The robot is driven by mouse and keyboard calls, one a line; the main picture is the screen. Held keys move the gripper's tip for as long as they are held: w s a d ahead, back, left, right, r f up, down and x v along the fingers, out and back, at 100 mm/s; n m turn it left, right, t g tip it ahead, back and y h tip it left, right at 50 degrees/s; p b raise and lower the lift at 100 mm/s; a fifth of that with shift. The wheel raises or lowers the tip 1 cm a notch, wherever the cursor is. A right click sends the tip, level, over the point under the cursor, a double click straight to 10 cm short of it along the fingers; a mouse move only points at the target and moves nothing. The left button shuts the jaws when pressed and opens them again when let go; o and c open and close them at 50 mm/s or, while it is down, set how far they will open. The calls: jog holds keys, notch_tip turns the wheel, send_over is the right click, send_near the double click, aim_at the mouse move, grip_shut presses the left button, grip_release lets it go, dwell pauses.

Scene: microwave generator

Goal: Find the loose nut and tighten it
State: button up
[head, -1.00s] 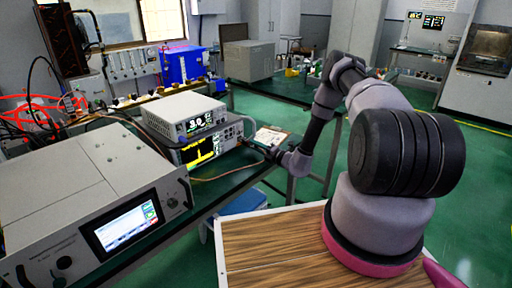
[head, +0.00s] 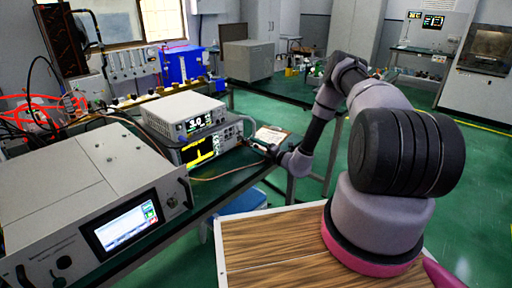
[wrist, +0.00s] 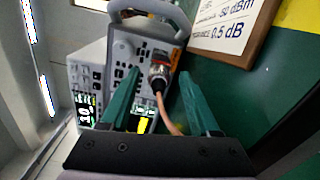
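A cable connector with a metal nut and a red ring (wrist: 159,68) is on the front panel of the lower instrument (wrist: 125,50) in the wrist view. A copper-coloured cable (wrist: 166,112) runs down from it. My gripper (wrist: 160,75) is open, with one green finger on each side of the connector; I cannot tell whether either finger touches it. In the head view my gripper (head: 257,146) is at the right side of the lower instrument (head: 203,147), and the nut is too small to make out there. Looseness of the nut cannot be seen.
A second instrument (head: 184,112) is stacked on top. A large grey unit with a screen (head: 95,190) stands at the left on the green bench. A framed sign (wrist: 228,25) lies beside the instrument. A wooden-topped surface (head: 270,240) is in front.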

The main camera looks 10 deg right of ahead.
jog(key=v, duration=1)
jog(key=shift+s+d, duration=0.2)
jog(key=shift+s, duration=0.15)
